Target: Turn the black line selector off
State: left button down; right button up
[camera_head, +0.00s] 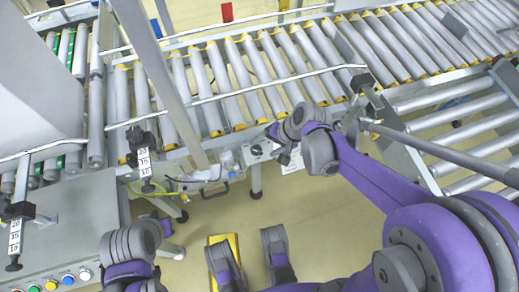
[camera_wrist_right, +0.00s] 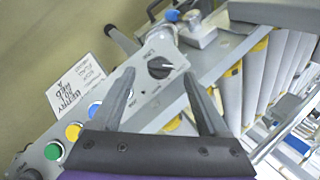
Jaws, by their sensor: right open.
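The black line selector (camera_wrist_right: 159,67) is a round black knob on a light grey panel (camera_wrist_right: 150,95), in the right wrist view. Small lettering surrounds it; I cannot read its setting for certain. My right gripper (camera_wrist_right: 158,76) is open, and its two grey fingertips appear on either side of the knob. I cannot tell whether they touch it. In the head view my right gripper (camera_head: 277,146) is small and reaches the panel by the conveyor's near side, where the selector is hard to make out. My left arm shows at lower left; its fingers are not clear.
Blue (camera_wrist_right: 94,109), yellow (camera_wrist_right: 73,131) and green (camera_wrist_right: 54,150) buttons line the panel beside the selector. A white printed sign (camera_wrist_right: 75,82) is beside them. Roller conveyors (camera_head: 230,85) with metal guide rails lie behind. Another button box (camera_head: 75,235) stands at left.

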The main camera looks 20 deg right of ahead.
aim_at(258, 151)
jog(key=shift+b+x, duration=0.45)
jog(key=shift+x, duration=1.5)
grip_shut()
